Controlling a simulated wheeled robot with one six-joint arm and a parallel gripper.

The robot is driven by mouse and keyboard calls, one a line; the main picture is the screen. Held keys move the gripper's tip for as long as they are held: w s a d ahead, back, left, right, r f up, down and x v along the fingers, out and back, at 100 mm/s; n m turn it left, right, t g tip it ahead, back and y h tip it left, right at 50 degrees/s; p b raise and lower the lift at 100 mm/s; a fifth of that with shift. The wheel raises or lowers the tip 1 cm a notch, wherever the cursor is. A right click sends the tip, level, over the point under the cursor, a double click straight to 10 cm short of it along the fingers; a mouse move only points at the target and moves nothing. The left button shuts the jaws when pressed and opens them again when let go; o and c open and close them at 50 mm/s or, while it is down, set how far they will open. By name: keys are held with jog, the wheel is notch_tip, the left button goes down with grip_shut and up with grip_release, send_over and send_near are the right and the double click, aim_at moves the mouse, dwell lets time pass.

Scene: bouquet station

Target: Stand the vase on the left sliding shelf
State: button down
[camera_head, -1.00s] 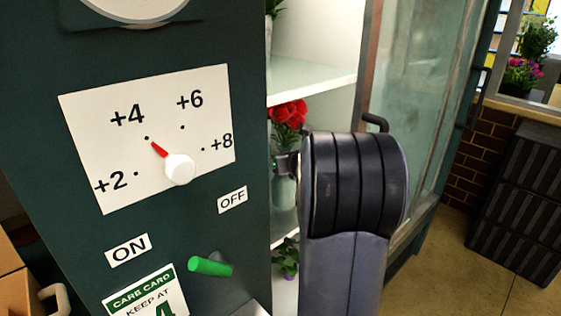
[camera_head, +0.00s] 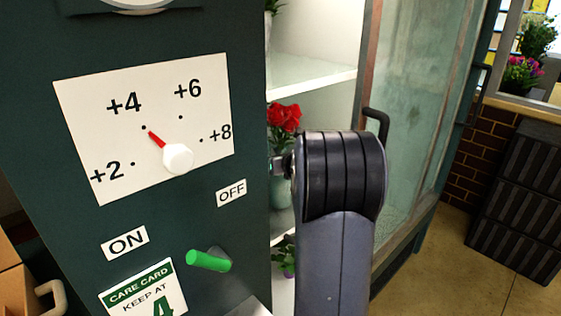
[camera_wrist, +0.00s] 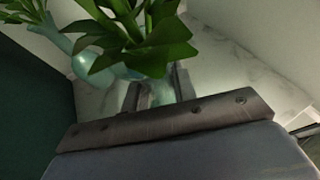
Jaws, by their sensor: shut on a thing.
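A pale green vase (camera_head: 283,190) with red flowers (camera_head: 284,118) and green leaves stands in the open part of the cabinet, partly hidden by my arm. My gripper (camera_head: 281,166) is at the vase's neck. In the wrist view, my gripper (camera_wrist: 160,88) is shut on a pale glass vase (camera_wrist: 163,94), with broad leaves (camera_wrist: 140,45) rising over the fingers.
A second teal vase (camera_wrist: 72,42) is close on the left in the wrist view. A white upper shelf (camera_head: 310,78) is above the vase. A glass door (camera_head: 412,120) stands to the right. The dial panel (camera_head: 145,125) and green lever (camera_head: 209,261) are to the left.

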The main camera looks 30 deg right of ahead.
jog(key=c, duration=1.1)
grip_release()
jog(key=shift+f, duration=0.1)
jog(key=shift+c, duration=0.2)
jog(key=shift+r, duration=0.3)
jog(key=v, duration=1.2)
jog(key=shift+f+p, duration=0.2)
jog(key=shift+p, duration=0.2)
